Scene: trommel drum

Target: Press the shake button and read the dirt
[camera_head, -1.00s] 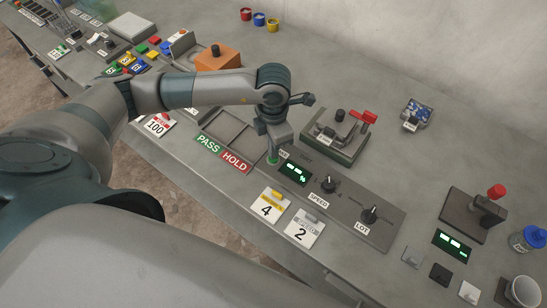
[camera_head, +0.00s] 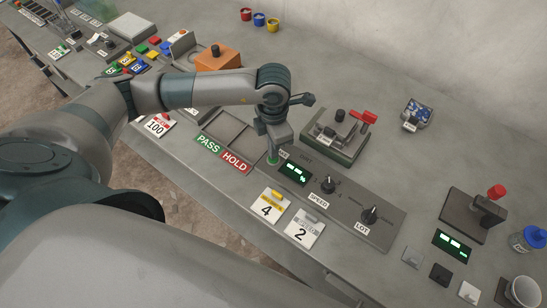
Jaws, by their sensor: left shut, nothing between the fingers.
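The green shake button (camera_head: 272,161) sits at the left end of a dark control panel. My left gripper (camera_head: 273,156) is shut and points straight down onto it; its fingertips look to be touching the button and hide most of it. A small display (camera_head: 294,173) with lit green characters is just right of the button; the characters are too small to read. My right gripper is not in view.
A tray with PASS (camera_head: 208,145) and HOLD (camera_head: 236,162) labels lies left of the panel. Cards marked 4 (camera_head: 267,206) and 2 (camera_head: 303,229) lie in front. A device with a red handle (camera_head: 368,117) stands behind. A second display (camera_head: 453,243) and a cup (camera_head: 523,291) are at right.

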